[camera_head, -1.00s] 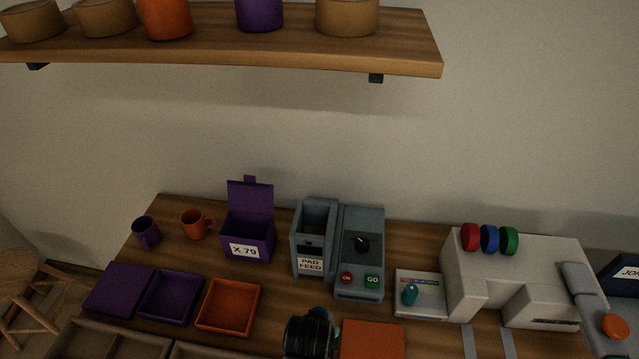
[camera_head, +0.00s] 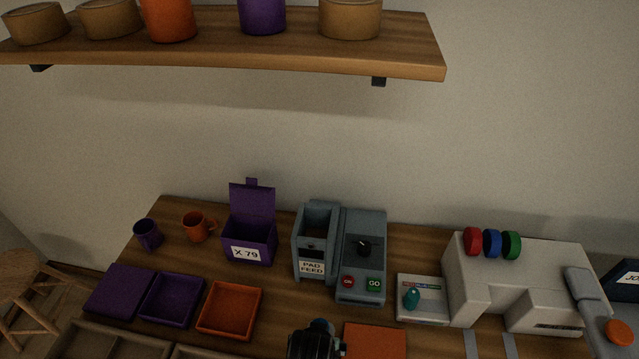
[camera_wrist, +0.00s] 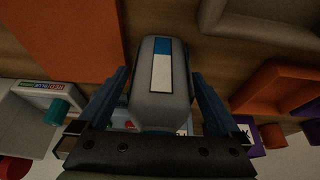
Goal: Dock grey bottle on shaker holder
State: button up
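The grey bottle (camera_wrist: 162,100) shows in the wrist view, with a white and blue label on its side. It lies between the two fingers of my gripper (camera_wrist: 160,77). Narrow gaps show between the fingers and the bottle's sides, so my gripper looks open around it. In the head view my gripper (camera_head: 316,340) is a dark shape at the bottom edge, and the bottle is not seen there. A light grey piece (camera_wrist: 211,14) shows just beyond the bottle in the wrist view; I cannot tell what it is. I cannot make out the shaker holder for certain.
An orange mat (camera_head: 374,340) lies right of my gripper, and an orange tray (camera_head: 230,310) lies to its left. The grey pad feed machine (camera_head: 361,255) and a white machine (camera_head: 520,280) stand behind. A shelf (camera_head: 220,50) hangs above the table.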

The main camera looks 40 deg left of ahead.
jog(key=shift+r, duration=0.1)
jog(key=v, duration=1.2)
jog(key=shift+p, duration=0.35)
